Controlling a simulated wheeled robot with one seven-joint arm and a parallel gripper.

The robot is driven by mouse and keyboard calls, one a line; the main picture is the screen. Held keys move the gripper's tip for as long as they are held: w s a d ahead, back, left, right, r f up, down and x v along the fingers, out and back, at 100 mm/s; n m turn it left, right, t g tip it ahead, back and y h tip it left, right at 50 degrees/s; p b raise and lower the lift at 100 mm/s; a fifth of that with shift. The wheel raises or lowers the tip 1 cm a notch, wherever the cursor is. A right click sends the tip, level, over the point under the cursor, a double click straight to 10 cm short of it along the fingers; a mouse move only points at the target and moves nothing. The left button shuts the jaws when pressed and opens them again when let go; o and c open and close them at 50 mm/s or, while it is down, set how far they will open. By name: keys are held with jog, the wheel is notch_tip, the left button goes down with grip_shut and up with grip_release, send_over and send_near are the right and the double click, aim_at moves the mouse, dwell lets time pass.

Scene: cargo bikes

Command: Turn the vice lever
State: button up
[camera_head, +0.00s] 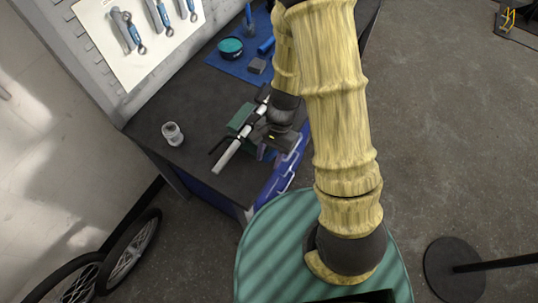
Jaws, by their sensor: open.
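My gripper (248,138) is over the dark workbench top, at the end of my arm as it bends back down. It is open, but its fingertips are hard to make out. A green block (239,118), apparently part of the vice, shows just behind and left of it. A pale bar with dark parts (229,156) slants down-left beside the gripper. I cannot tell whether it is the vice lever or part of my gripper. My gripper and wrist hide much of the vice, and contact with it cannot be made out.
A small whitish jar (172,134) stands on the workbench (195,160) to the left. A blue mat (232,68) behind holds a teal round tin (230,47) and small items. Wrenches hang on a white board (134,40). Bike wheels (128,250) stand lower left.

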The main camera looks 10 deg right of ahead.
grip_shut()
jog(key=shift+w+r, duration=0.1)
jog(key=shift+w, duration=0.05)
dwell(0.4)
